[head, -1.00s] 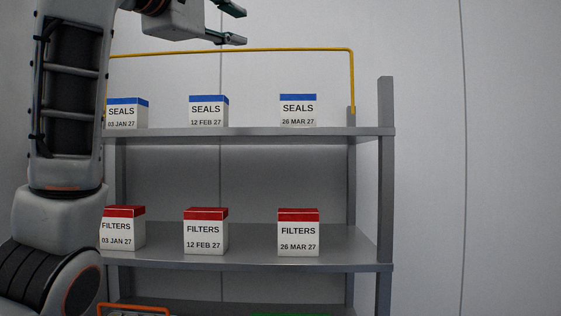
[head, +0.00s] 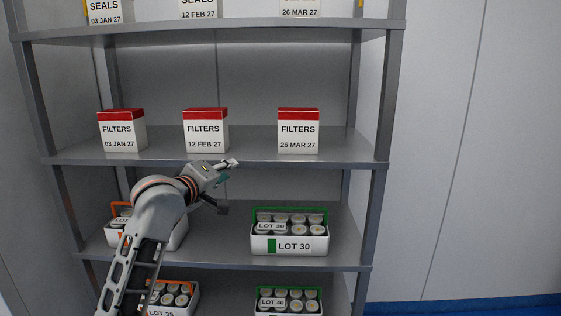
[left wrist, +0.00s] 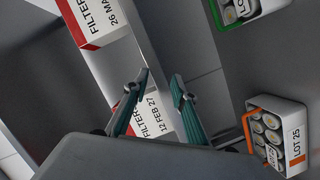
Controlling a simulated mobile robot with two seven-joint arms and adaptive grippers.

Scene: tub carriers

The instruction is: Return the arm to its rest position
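My left arm comes up from the lower left in the head view. Its gripper (head: 229,172) is in front of the shelf unit, just below the filters shelf's front edge. In the left wrist view the two teal fingers (left wrist: 160,80) stand apart with nothing between them. My right gripper is not in view.
The shelf unit (head: 210,163) bears filters boxes (head: 206,136), with seals boxes (head: 198,8) above. Lower shelves hold a green-handled LOT 30 tub carrier (head: 317,245), a LOT 40 carrier (head: 290,310) and orange-handled carriers (head: 112,240), partly hidden by my arm.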

